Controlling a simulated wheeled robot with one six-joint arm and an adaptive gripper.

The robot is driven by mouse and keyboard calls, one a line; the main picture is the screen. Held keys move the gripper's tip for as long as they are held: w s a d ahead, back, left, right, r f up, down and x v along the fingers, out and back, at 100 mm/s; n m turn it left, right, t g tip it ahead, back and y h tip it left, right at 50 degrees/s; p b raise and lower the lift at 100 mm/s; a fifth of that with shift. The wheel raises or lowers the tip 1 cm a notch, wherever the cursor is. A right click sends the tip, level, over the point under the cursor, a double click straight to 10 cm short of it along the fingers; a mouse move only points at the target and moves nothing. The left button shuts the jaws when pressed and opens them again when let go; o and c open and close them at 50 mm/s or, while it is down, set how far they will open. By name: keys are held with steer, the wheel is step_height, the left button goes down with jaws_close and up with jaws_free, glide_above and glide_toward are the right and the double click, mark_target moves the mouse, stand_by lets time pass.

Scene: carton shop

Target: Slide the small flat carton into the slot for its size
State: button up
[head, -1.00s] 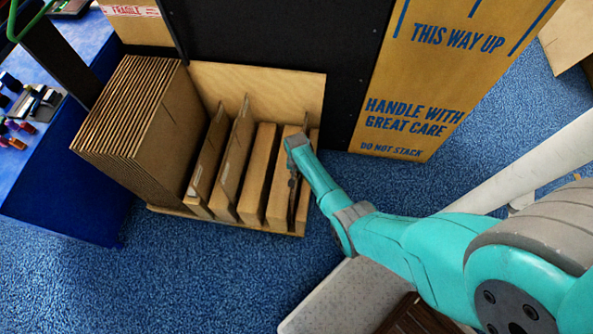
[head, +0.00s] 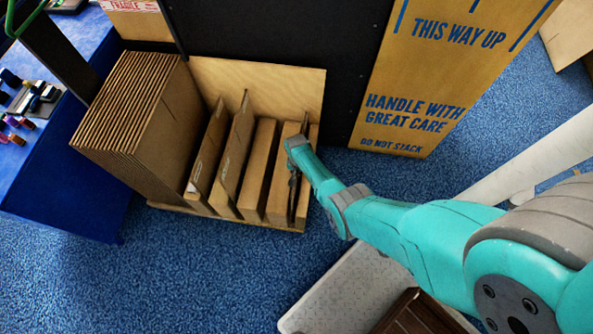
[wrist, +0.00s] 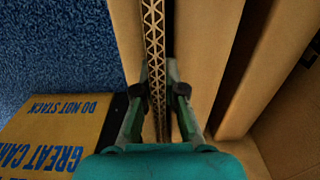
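The small flat carton (wrist: 154,45) shows edge-on in the wrist view, with its corrugated edge running between two upright cardboard-coloured blocks. My gripper (wrist: 160,85) has one finger on each side of it, and the fingertips appear to press on its faces. In the head view a thin part of the carton (head: 305,121) stands upright in the rightmost gap of the slotted rack (head: 292,87). My gripper (head: 294,180) reaches down there, mostly hidden by my wrist. The carton's lower end is hidden, so I cannot tell whether it touches the bottom.
Larger flat cartons (head: 236,150) stand in gaps further left in the rack. A thick stack of cardboard (head: 150,120) adjoins its left side. A tall printed box (head: 410,120) stands to the right, beside a black panel (head: 280,35). Blue carpet lies open in front.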

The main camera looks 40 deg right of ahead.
steer(key=o, duration=0.5)
steer(key=shift+c, duration=0.2)
steer(key=shift+r, duration=0.1)
step_height(320, 180, up, 12)
steer(key=shift+f, duration=0.1)
steer(key=shift+s, duration=0.1)
stand_by(0.3)
